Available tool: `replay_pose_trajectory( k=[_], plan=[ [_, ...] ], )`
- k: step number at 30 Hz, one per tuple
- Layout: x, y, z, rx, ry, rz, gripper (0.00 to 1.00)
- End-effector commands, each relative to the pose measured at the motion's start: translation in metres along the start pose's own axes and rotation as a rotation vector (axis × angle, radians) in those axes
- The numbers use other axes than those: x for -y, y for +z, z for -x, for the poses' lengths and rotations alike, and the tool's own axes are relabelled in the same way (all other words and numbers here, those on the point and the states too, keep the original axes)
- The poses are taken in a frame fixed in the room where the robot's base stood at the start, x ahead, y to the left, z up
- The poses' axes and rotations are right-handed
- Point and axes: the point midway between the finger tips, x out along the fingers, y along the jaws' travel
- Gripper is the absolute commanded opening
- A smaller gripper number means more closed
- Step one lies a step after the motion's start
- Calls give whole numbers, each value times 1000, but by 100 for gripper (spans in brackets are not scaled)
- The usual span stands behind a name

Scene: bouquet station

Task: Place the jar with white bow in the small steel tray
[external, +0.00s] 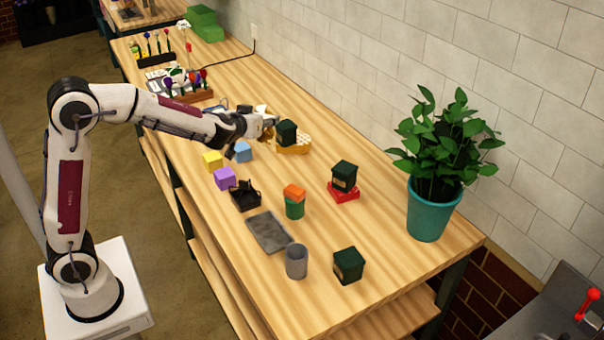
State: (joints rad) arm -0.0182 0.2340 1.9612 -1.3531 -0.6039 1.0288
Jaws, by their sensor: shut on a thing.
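The small steel tray (268,232) is a flat grey rectangle lying on the wooden table, empty. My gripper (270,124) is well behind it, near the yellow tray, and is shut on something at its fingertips. The fingers hide most of what is held, and I cannot tell what it is. A small white patch (261,109) shows just above the gripper; I cannot tell whether it is a bow. A dark green box-like item (287,133) is right beside the fingertips, at the yellow tray. No jar with a white bow can be made out clearly.
A black basket (245,196), purple block (225,178), orange-and-green stack (294,202) and grey cup (296,261) surround the steel tray. Dark green boxes stand on a red base (343,192) and on the table (349,265). A potted plant (434,205) stands at right.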

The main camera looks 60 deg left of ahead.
Motion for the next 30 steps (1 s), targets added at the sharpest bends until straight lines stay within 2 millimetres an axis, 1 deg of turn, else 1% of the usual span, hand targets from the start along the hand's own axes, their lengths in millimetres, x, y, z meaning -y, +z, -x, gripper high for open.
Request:
replay_pose_trajectory(
  k=[1, 3, 8, 15, 21, 30],
  plan=[
    [-10, 1, 7, -3, 1, 0, 6],
    [-19, 4, 16, -3, -5, 3, 6],
    [-38, 12, 37, -3, -20, 8, 6],
    [-62, 27, 71, -3, -43, 17, 6],
    [-78, 42, 101, -4, -63, 27, 6],
    [-92, 67, 147, -4, -92, 38, 6]
  ],
)
